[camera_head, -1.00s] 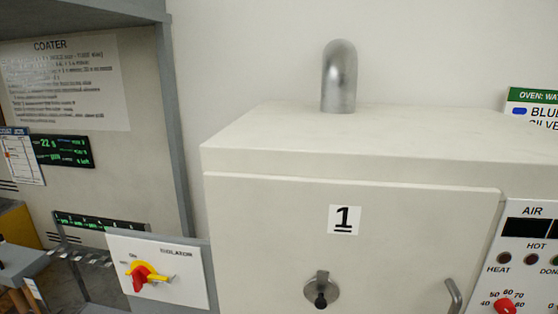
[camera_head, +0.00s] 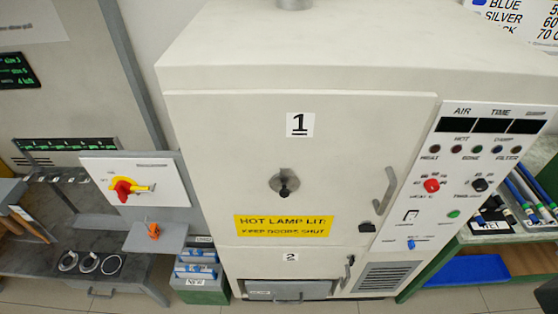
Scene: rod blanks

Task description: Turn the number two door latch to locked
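The number two door (camera_head: 320,258) is the low panel at the bottom of the cream oven, marked with a small "2" label (camera_head: 290,257). A small dark latch or handle (camera_head: 348,270) sits near its right edge, tilted. It is too small to tell whether it is at locked. Above it is the larger number one door (camera_head: 350,130), with a round knob (camera_head: 284,184), a grey handle (camera_head: 385,190) and a small black fitting (camera_head: 367,227). Both doors look shut. Neither of my grippers can be made out.
A control panel (camera_head: 425,200) with a red knob is right of the doors. A yellow sign (camera_head: 284,223) reads "HOT LAMP LIT KEEP DOORS SHUT". An isolator box (camera_head: 150,165) and a green bin (camera_head: 203,288) stand left. A blue tray (camera_head: 468,271) is at lower right.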

